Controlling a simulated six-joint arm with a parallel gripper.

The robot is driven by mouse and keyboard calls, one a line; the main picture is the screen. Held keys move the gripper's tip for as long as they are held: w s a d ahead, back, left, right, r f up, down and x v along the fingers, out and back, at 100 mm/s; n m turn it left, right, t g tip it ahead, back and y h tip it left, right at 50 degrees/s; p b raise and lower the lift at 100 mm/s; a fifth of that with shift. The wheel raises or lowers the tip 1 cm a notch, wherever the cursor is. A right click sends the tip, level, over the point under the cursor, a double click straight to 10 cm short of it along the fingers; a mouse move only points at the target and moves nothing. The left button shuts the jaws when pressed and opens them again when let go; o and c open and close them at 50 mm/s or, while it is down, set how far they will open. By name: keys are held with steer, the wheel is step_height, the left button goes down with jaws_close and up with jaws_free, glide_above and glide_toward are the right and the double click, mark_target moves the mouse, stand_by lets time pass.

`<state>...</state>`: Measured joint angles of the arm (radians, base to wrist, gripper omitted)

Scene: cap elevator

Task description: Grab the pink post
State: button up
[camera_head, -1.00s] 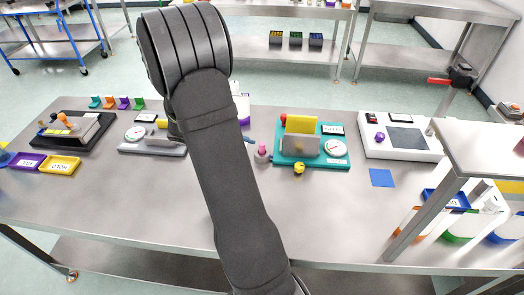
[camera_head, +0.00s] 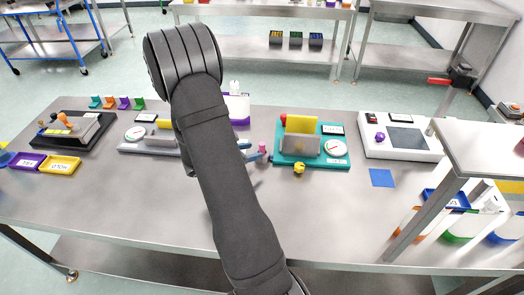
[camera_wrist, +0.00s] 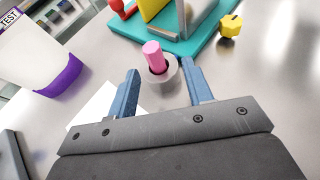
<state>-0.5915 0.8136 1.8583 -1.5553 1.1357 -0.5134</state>
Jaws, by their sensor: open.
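The pink post (camera_wrist: 154,57) stands in a small round grey holder (camera_wrist: 160,75) on the table in the wrist view. In the head view the pink post (camera_head: 262,147) shows just left of the teal station. My gripper (camera_wrist: 162,80) is open, with one blue finger on each side of the line to the post. The post lies a little beyond the fingertips, roughly centred between them, and nothing is held. In the head view my gripper (camera_head: 256,153) is partly hidden behind my arm, with blue fingertips close to the post.
The teal station (camera_head: 316,160) with a yellow plate and a yellow knob (camera_head: 299,168) stands right of the post. A white container with a purple base (camera_wrist: 40,60) is on the left. A blue square (camera_head: 381,178) lies right. The front table is clear.

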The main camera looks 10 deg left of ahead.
mark_target(266, 150)
steer(key=x, duration=0.8)
steer(key=shift+w+a, duration=0.2)
steer(key=shift+w, duration=0.15)
jaws_close()
step_height(266, 150, up, 10)
stand_by(0.4)
